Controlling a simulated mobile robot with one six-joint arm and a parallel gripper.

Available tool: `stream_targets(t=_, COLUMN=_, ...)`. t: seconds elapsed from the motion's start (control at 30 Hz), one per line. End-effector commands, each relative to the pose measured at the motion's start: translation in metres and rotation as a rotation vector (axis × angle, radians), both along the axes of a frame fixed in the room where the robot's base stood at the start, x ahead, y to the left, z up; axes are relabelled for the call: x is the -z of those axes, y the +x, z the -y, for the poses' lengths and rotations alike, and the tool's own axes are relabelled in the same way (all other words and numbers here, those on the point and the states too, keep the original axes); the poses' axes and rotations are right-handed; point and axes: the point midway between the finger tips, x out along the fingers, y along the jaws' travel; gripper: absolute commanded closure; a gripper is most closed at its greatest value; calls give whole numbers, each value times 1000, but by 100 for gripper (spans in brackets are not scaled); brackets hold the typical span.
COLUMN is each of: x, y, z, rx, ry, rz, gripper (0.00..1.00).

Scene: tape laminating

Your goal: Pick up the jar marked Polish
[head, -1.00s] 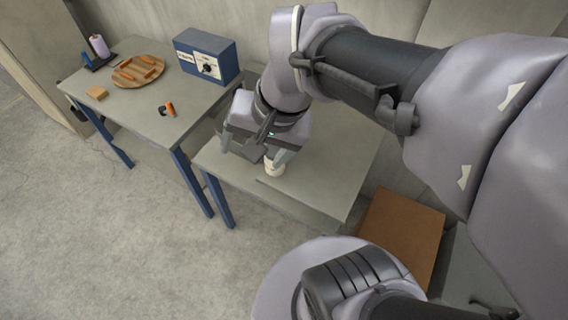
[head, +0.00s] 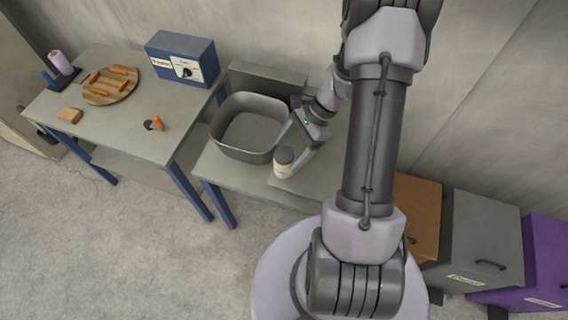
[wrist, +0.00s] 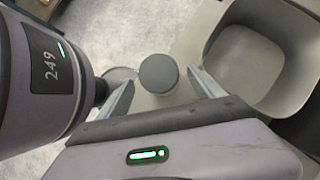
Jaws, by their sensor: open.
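A white jar with a grey lid (head: 283,162) stands upright on the lower table, just right of a grey basin. Its marking is not readable here. In the wrist view the round grey lid (wrist: 158,73) shows from above, between my fingertips and slightly beyond them. My gripper (head: 292,146) is open, with one finger on each side of the jar's top in the head view. It also shows open in the wrist view (wrist: 160,86). I cannot tell whether either finger touches the jar.
The grey basin (head: 217,128) sits close beside my gripper. The left table (head: 120,120) holds a blue box (head: 180,62), a round wooden board (head: 98,98) with orange pieces, and a spool (head: 61,63). Orange, grey and purple cabinets (head: 480,240) stand at the right.

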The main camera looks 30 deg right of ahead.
Motion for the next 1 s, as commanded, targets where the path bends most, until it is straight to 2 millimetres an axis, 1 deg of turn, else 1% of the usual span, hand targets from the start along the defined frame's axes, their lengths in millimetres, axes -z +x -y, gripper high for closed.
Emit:
stream_targets(t=0.2, x=33, y=3, z=-27, rx=-3, ry=0, rz=-1, gripper=23)
stream_targets(t=0.27, x=39, y=3, z=-32, rx=-3, ry=1, rz=0, gripper=23)
stream_targets(t=0.33, x=43, y=3, z=-34, rx=-3, ry=0, rz=-1, gripper=23)
stream_targets(t=0.53, x=41, y=4, z=-35, rx=-1, ry=-1, rz=0, gripper=23)
stream_targets(t=0.67, x=41, y=4, z=-35, rx=-1, ry=-1, rz=0, gripper=48)
stream_targets(t=0.7, x=41, y=4, z=-34, rx=-1, ry=-1, rz=0, gripper=56)
stream_targets(t=0.77, x=41, y=4, z=-34, rx=-1, ry=-1, rz=0, gripper=68)
stream_targets(t=0.8, x=41, y=4, z=-34, rx=-1, ry=-1, rz=0, gripper=76)
stream_targets(t=0.87, x=41, y=4, z=-34, rx=-1, ry=-1, rz=0, gripper=88)
stream_targets(t=0.9, x=41, y=4, z=-34, rx=-2, ry=-1, rz=0, gripper=95)
stream_targets(t=0.93, x=41, y=4, z=-34, rx=-2, ry=-1, rz=1, gripper=100)
stream_targets(t=1.0, x=41, y=4, z=-34, rx=-2, ry=-1, rz=1, gripper=100)
